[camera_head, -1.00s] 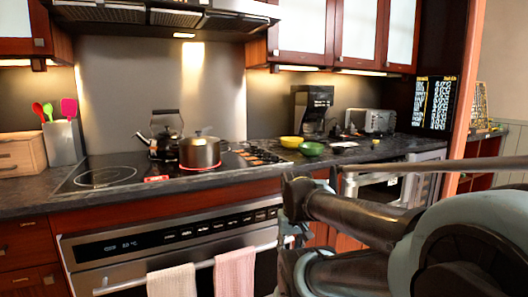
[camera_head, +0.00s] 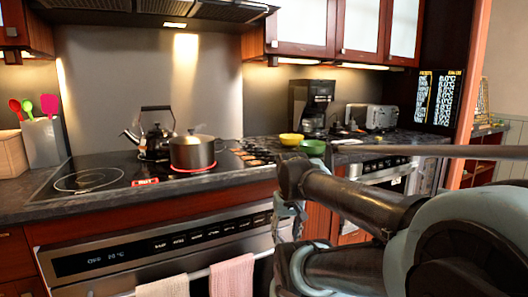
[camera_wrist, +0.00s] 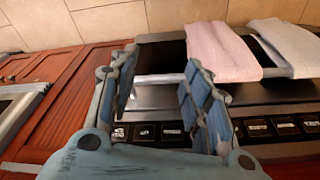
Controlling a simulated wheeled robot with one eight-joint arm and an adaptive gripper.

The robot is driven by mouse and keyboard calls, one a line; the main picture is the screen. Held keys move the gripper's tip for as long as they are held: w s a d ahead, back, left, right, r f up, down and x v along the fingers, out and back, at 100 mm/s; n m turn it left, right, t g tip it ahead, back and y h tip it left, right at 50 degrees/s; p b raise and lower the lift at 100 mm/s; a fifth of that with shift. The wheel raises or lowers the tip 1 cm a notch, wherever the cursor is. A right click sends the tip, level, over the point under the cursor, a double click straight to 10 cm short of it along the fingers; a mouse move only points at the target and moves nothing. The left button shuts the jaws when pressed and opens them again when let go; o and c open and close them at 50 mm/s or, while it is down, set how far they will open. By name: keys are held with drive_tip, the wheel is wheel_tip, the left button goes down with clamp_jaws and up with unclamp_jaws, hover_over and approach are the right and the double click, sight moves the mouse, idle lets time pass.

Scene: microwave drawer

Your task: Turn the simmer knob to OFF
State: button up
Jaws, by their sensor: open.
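A steel pot (camera_head: 193,152) stands on a glowing red burner (camera_head: 195,168) of the black glass cooktop (camera_head: 115,170). A cluster of small controls (camera_head: 255,153) lies on the cooktop to the right of the pot. They are too small to tell which is the simmer knob or how it is set. My gripper (camera_wrist: 160,75) is open and empty in the wrist view, with its fingers in front of the oven's handle and button panel. In the head view my arm is at the lower right, apart from the cooktop controls, and its fingers are not clearly visible.
Yellow (camera_head: 291,139) and green (camera_head: 312,147) bowls sit right of the controls. The oven panel (camera_head: 150,247) and two hanging towels, pink (camera_head: 232,277) and white (camera_head: 163,286), are below. The range hood (camera_head: 150,12) overhangs the cooktop.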

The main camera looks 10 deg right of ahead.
drive_tip(key=w+r+m+g, duration=0.1)
drive_tip(key=w+r+m, duration=0.4)
drive_tip(key=w+r, duration=1.55)
wheel_tip(320, 180, up, 13)
drive_tip(key=m+g, duration=0.1)
drive_tip(key=m, duration=0.6)
hover_over(264, 153)
drive_tip(key=w, duration=0.2)
drive_tip(key=shift+n, duration=0.3)
drive_tip(key=f, duration=1.6)
drive_tip(key=shift+s+d+f, duration=0.1)
drive_tip(key=shift+s+f, duration=0.1)
drive_tip(key=shift+f, duration=0.15)
drive_tip(key=shift+c, duration=0.5)
clamp_jaws()
